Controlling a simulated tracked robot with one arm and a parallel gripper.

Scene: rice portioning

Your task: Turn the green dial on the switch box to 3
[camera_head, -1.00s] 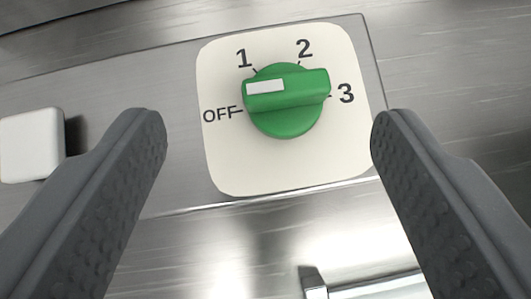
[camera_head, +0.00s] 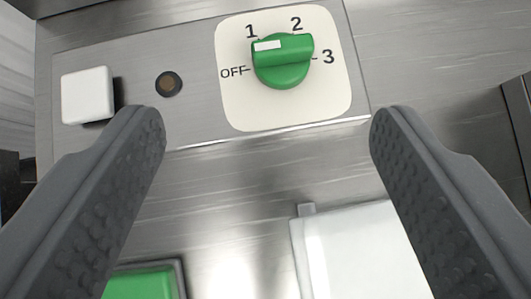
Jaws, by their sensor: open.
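The green dial (camera_head: 283,75) sits on a cream plate (camera_head: 240,108) marked OFF, 1, 2 and 3, on the metal switch box (camera_head: 190,55). Its raised bar lies nearly level in the picture, and the white mark (camera_head: 267,45) is at the bar's left end, pointing to the left between OFF and 1. The 3 is on the right side of the plate. My gripper (camera_head: 265,122) is open and empty. Its two fingers are wide apart, below and to either side of the dial in the picture, and do not touch it.
A white square button (camera_head: 88,95) and a small dark round light (camera_head: 169,84) are left of the plate. A green block (camera_head: 145,284) and a white panel (camera_head: 355,255) show at the bottom. A dark edge (camera_head: 520,130) stands at the far right.

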